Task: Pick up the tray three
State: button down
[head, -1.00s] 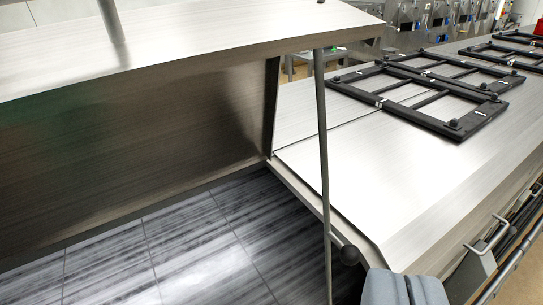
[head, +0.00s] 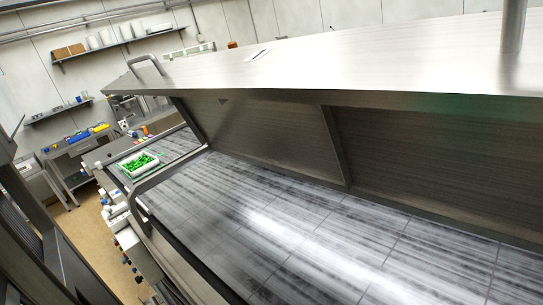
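A white tray (head: 128,166) holding a heap of bright green pieces (head: 140,161) sits on the far left end of the dryer, beyond the open hood section. It looks small and distant, and any number on it is too small to read. I cannot tell whether it is tray three. My gripper is not in view.
The raised steel hood (head: 330,70) spans the upper right over the dark striped dryer bed (head: 300,225). A curved metal handle (head: 150,183) stands at the bed's left edge. A dark structure (head: 60,255) is at lower left, with tan floor (head: 95,232) between.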

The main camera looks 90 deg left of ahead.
aim_at(137, 165)
jog(key=k, duration=2.4)
jog(key=u, duration=2.7)
jog(key=i, duration=1.65)
jog(key=z, duration=0.05)
